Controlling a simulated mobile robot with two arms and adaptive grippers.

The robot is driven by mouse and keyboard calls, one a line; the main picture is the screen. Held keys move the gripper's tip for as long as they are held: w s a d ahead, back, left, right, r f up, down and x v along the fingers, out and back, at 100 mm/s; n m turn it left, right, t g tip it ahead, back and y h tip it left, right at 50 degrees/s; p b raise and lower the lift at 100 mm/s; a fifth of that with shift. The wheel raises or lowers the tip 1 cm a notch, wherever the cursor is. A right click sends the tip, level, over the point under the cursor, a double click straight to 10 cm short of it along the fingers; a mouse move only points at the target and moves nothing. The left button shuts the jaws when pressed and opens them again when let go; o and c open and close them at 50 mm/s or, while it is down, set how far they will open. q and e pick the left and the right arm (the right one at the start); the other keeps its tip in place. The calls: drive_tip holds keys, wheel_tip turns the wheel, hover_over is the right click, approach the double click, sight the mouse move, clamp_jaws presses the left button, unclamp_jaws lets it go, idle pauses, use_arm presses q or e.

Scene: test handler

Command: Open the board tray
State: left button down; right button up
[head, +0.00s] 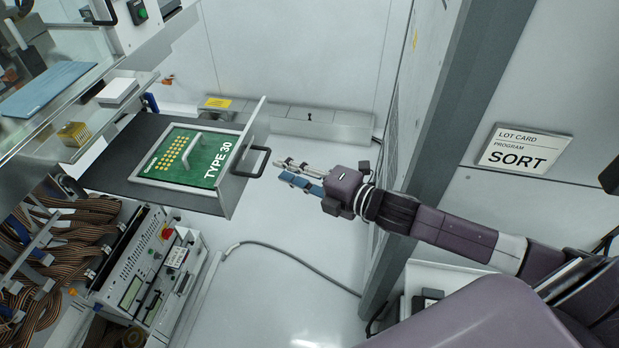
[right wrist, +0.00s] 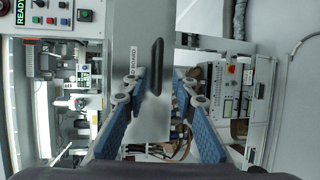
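The board tray (head: 150,205) is a dark drawer standing out from the machine, with a grey front panel (head: 240,165). A green board marked TYPE 30 (head: 205,172) lies in it. The tray's black handle (head: 262,163) is on the front panel; in the right wrist view the handle (right wrist: 156,66) stands upright on the panel labelled BOARD. My right gripper (head: 284,171) is open and empty, just right of the handle, its fingertips pointing at it. In the right wrist view its blue fingers (right wrist: 160,88) are spread, with the handle beyond and between them. My left gripper is not in view.
Below the tray are a grey instrument with a display (head: 150,265) and bundled ribbon cables (head: 60,235). A grey post (head: 440,130) and a sign reading SORT (head: 525,150) are to the right. A cable (head: 300,262) lies on the open floor.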

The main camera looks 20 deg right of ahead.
drive_tip(key=v, duration=0.6)
drive_tip(key=shift+s, duration=0.15)
drive_tip(key=shift+d, duration=0.1)
idle(0.4)
